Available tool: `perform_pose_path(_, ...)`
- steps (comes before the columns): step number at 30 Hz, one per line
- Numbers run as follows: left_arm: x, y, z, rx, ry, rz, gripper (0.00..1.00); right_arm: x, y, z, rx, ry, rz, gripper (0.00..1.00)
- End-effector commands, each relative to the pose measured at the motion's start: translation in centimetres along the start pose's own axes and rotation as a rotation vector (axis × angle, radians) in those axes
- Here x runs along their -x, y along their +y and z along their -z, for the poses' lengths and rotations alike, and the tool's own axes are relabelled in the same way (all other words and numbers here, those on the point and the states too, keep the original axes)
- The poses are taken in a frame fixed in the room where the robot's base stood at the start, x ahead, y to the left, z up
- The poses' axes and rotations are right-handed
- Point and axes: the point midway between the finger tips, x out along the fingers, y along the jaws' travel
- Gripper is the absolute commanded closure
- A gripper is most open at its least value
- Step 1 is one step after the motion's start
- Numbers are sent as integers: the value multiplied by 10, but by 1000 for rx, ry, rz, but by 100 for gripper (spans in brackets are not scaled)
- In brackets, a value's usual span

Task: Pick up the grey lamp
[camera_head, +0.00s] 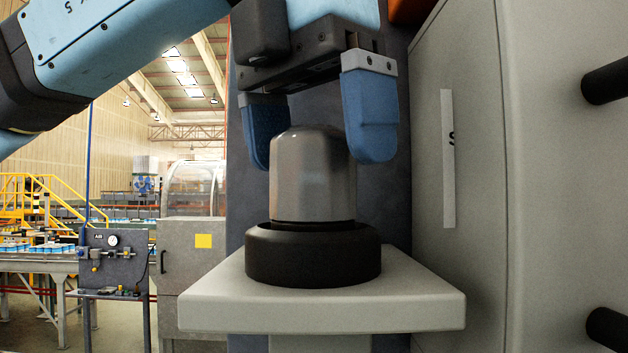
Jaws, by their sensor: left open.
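The grey lamp (312,180) is a domed grey cylinder, upright, with its lower end in a black round base (313,257). The base rests on a pale grey shelf (420,297). My left gripper (318,145) comes down from above with its two blue fingers apart. One finger is at the left of the lamp's top and the other at its right front, overlapping the lamp's edge in the picture. The fingers are open, and I cannot tell whether either touches the lamp. My right gripper is out of view.
A large grey cabinet (480,190) with black handles stands close on the right. A dark panel (390,210) rises behind the lamp. At the left are a gauge panel (112,258), yellow railings (45,200) and a conveyor, farther back.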

Motion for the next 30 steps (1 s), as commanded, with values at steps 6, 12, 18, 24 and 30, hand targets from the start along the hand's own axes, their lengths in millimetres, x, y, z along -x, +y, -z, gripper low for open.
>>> perform_pose_path(6,-22,1,0,1,1,1,11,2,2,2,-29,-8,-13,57)
perform_pose_path(12,-25,1,0,1,0,1,11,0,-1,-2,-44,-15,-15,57)
perform_pose_path(18,-24,1,0,1,0,1,50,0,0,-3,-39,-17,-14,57)
perform_pose_path(24,-24,1,0,2,0,0,68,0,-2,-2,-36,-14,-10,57)
perform_pose_path(30,-23,1,0,2,-1,0,68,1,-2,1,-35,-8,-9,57)
